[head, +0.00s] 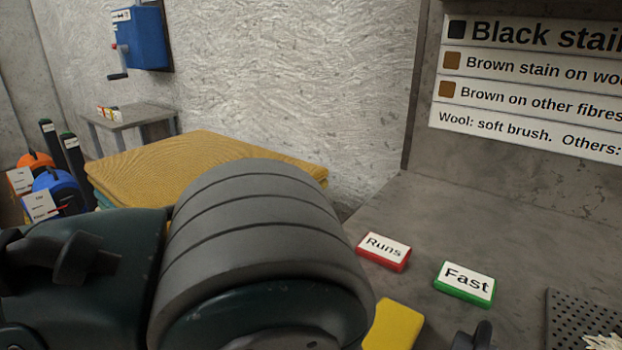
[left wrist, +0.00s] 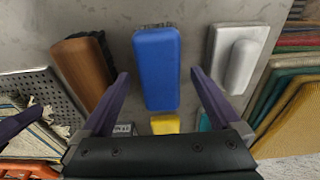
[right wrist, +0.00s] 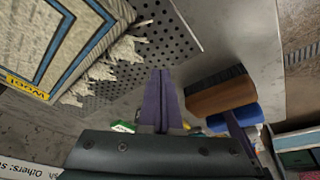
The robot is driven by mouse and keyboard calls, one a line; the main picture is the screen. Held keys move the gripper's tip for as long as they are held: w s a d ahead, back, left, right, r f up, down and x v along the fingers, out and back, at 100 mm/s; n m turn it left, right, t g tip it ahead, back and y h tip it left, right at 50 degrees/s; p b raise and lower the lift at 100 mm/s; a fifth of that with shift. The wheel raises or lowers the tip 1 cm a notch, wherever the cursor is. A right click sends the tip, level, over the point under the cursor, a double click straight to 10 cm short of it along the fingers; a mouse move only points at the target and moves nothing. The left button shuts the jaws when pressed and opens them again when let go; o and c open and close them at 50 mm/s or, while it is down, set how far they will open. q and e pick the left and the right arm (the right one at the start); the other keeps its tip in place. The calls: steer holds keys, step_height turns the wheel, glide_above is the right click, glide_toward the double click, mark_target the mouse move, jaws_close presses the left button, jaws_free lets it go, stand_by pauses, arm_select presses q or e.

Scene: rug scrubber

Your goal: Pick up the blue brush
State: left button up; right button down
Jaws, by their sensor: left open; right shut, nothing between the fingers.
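The blue brush (left wrist: 157,68) lies on the grey worktop in the left wrist view, with its long blue back up. My left gripper (left wrist: 160,73) is open, one purple finger on each side of the brush, with a gap to it on both sides. The blue brush (right wrist: 240,116) also shows in the right wrist view, behind a brown brush and partly covered by a purple finger that looks like my left gripper's. My right gripper (right wrist: 160,72) is shut and empty, beside a perforated tray. The head view shows neither the brush nor clear fingertips; my arm fills its lower left.
A brown brush (left wrist: 82,72) lies left of the blue one and a pale grey tool (left wrist: 240,58) right of it. A perforated tray (right wrist: 185,40) holds a fringed rug sample (right wrist: 70,45). Red "Runs" (head: 383,251) and green "Fast" (head: 465,283) blocks and a yellow block (head: 393,326) stand on the worktop.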

arm_select(q)
steer(key=shift+f, duration=0.45)
steer(key=shift+c, duration=0.3)
jaws_close()
